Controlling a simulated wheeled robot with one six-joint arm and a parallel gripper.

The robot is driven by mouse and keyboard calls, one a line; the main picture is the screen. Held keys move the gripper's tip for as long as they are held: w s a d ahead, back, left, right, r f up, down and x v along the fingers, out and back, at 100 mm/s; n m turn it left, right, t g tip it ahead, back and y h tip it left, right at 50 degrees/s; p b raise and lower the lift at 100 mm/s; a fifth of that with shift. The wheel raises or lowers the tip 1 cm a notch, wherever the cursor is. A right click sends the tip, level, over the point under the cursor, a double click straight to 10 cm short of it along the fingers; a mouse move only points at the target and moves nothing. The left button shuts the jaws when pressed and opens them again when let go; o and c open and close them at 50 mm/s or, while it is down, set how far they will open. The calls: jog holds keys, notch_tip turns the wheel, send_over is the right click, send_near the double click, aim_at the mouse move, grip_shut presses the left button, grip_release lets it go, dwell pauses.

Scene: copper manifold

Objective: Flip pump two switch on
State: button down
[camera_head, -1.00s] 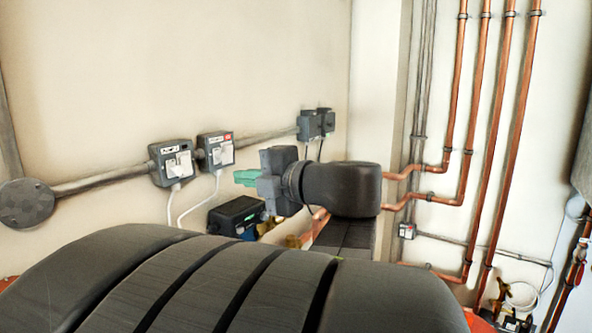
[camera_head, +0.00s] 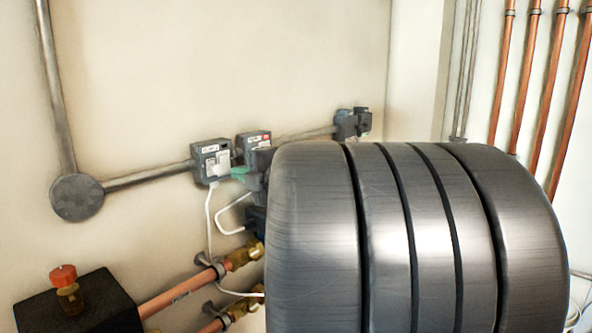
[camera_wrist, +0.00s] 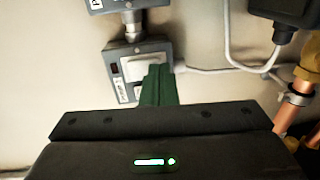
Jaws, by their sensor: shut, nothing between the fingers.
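Two grey switch boxes with white rocker plates are on the wall in the head view, a left box (camera_head: 211,160) and a right box (camera_head: 253,138) with a red mark on its label. I cannot read which is pump two. My gripper (camera_head: 238,173) has green fingers, shut and empty, by the lower right of the left box. In the wrist view the gripper (camera_wrist: 158,84) overlaps the lower part of a box's white switch (camera_wrist: 146,66); contact is unclear. Another box (camera_wrist: 122,4) is cut off at the top. My arm hides much of the head view.
A conduit (camera_head: 148,175) runs along the wall from a round junction box (camera_head: 77,198). White cables (camera_head: 209,225) hang below the boxes. Copper pipes with brass valves (camera_head: 243,255) and a black block with an orange-capped fitting (camera_head: 65,285) are lower down.

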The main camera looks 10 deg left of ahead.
jog(key=shift+w+a, duration=0.25)
jog(key=shift+a, duration=0.2)
jog(key=shift+w+a+f, duration=0.1)
jog(key=shift+a+f, duration=0.05)
jog(key=shift+f, duration=0.1)
